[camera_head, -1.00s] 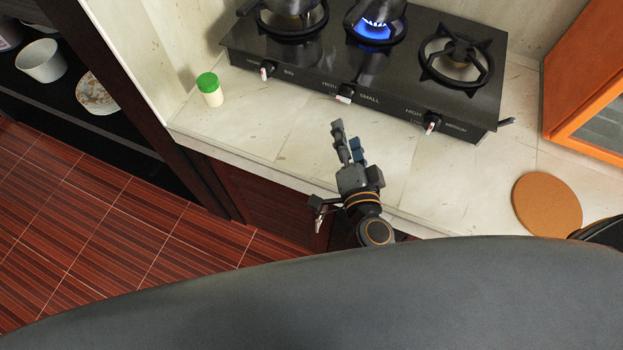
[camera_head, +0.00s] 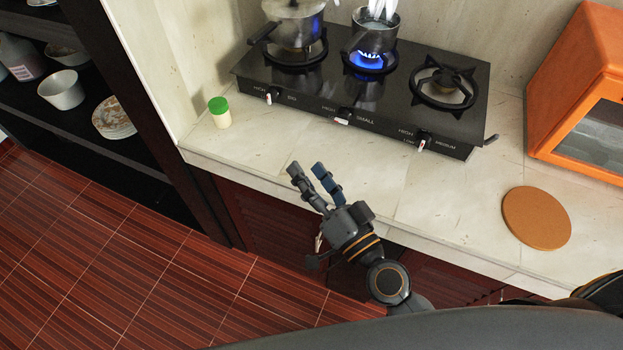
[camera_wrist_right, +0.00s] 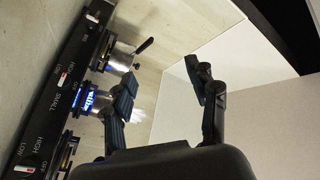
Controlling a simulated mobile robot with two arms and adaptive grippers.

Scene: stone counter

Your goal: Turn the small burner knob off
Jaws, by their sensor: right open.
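The small burner knob (camera_head: 342,119) is the middle one on the front of the black gas stove (camera_head: 310,92), a white and red lever beside the label SMALL. It also shows in the right wrist view (camera_wrist_right: 63,80). Blue flame (camera_head: 367,62) burns on the middle burner under a small pot (camera_head: 375,38). My right gripper (camera_head: 308,172) is open and empty, over the counter's front part, in front of and left of the knob and apart from it. In the right wrist view its two fingers (camera_wrist_right: 163,95) are spread. My left gripper is not in view.
A larger pot (camera_head: 293,24) stands on the left burner; the right burner (camera_head: 443,86) is empty. A green-capped shaker (camera_head: 219,112), a round cork mat (camera_head: 536,218) and an orange oven (camera_head: 570,95) stand around. The counter (camera_head: 370,170) before the stove is clear.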

